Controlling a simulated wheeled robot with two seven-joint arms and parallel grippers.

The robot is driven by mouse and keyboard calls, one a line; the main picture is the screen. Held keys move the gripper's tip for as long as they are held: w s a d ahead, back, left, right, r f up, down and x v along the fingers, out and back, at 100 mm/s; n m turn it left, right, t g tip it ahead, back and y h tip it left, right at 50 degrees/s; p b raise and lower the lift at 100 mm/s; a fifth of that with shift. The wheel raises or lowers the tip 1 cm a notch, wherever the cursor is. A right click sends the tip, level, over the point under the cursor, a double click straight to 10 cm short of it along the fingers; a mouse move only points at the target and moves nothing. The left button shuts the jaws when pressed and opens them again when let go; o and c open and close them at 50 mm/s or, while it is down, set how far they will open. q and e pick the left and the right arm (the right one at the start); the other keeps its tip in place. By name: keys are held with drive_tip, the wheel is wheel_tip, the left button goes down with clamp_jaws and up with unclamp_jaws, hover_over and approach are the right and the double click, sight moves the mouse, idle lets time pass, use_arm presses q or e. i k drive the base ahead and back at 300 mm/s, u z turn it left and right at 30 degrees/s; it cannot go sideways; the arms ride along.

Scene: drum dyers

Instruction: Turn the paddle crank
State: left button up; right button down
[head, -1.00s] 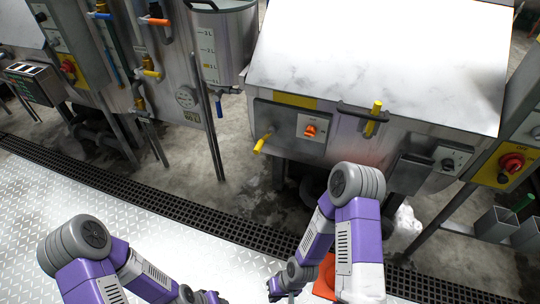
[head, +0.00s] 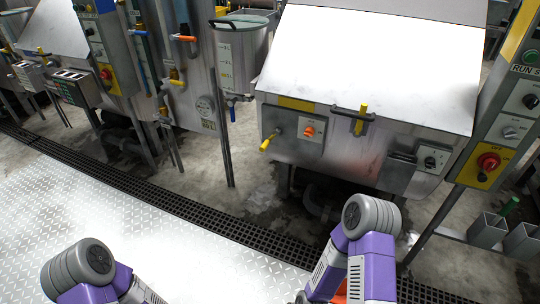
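The dye machine (head: 285,152) stands ahead, a steel box with a pale sloping lid (head: 370,60). On the left of its front is a small crank with a yellow grip (head: 268,143), which sticks out toward me and slants down-left. I take this to be the paddle crank. A dark bar with an upright yellow handle (head: 361,117) sits at the lid's lower edge. My arms come in at the bottom of the head view, well short of the machine. Both grippers are below the picture's edge, and neither touches the crank.
An orange switch (head: 309,131) sits right of the crank. A control post with a red knob (head: 489,162) stands at the right. A round steel tank (head: 240,55) stands left of the machine. A floor grate (head: 180,204) crosses the clear floor before it.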

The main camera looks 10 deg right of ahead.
sight(276, 133)
drive_tip(key=u, duration=0.25)
drive_tip(key=i, duration=1.25)
drive_tip(key=z, duration=0.25)
